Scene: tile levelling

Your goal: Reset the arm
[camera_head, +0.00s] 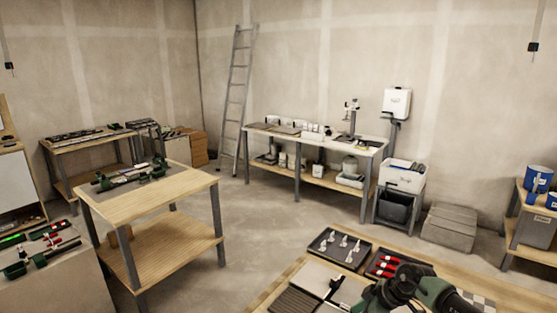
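A dark green and black jointed arm (405,285), which looks like my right arm, is bent over the near workbench at the bottom right. Its fingertips cannot be made out, so I cannot tell whether that gripper is open or shut, or whether it holds anything. My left arm and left gripper do not show.
The near workbench (510,292) carries a dark tray of pale clips (340,247) and a tray of red-handled tools (384,264) close to the arm. A wooden table (190,182) stands left of centre. A ladder (236,100) leans on the wall. Open floor (265,225) lies between.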

